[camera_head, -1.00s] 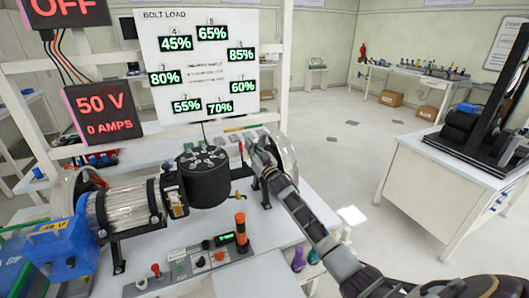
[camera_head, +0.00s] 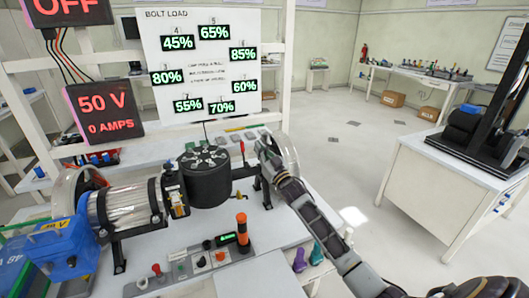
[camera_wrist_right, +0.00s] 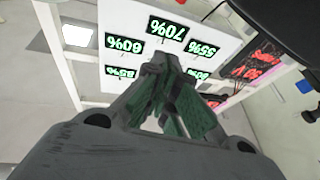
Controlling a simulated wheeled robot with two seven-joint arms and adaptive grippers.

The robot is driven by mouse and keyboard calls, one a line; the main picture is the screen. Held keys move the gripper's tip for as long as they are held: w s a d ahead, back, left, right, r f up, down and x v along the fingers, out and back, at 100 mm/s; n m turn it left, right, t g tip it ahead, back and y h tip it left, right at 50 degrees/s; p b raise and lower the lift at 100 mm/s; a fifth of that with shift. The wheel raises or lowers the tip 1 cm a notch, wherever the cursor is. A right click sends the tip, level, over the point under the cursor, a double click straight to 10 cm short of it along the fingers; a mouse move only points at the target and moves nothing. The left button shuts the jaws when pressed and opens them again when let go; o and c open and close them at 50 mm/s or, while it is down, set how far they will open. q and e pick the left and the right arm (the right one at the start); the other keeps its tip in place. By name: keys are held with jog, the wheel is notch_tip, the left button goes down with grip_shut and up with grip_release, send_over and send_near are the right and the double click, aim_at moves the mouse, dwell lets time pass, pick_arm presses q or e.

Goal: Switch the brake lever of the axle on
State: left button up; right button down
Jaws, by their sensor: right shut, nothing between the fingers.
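The axle rig stands on the white bench, with a ribbed silver drum (camera_head: 130,208) at left and a black round hub (camera_head: 207,181) in its middle. A thin upright lever with a red tip (camera_head: 242,148) stands right of the hub; it looks like the brake lever. My right gripper (camera_head: 263,146) is just right of this lever, apart from it as far as I can tell. The wrist view shows its fingers (camera_wrist_right: 163,66) closed together with nothing between them. The lever cannot be made out in the wrist view. My left gripper is out of view.
A control panel (camera_head: 190,268) with knobs and an orange-black handle (camera_head: 242,230) lies in front of the rig. A bolt load board (camera_head: 203,60) and a 50 V display (camera_head: 104,116) stand behind. A clear round cover is partly hidden behind my right gripper.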

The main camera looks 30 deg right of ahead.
jog(key=shift+s+d+r, duration=0.1)
jog(key=shift+s+r, duration=0.1)
jog(key=shift+s, duration=0.6)
jog(key=shift+s+d+r, duration=0.1)
jog(key=shift+s+r, duration=0.05)
jog(key=shift+s, duration=0.65)
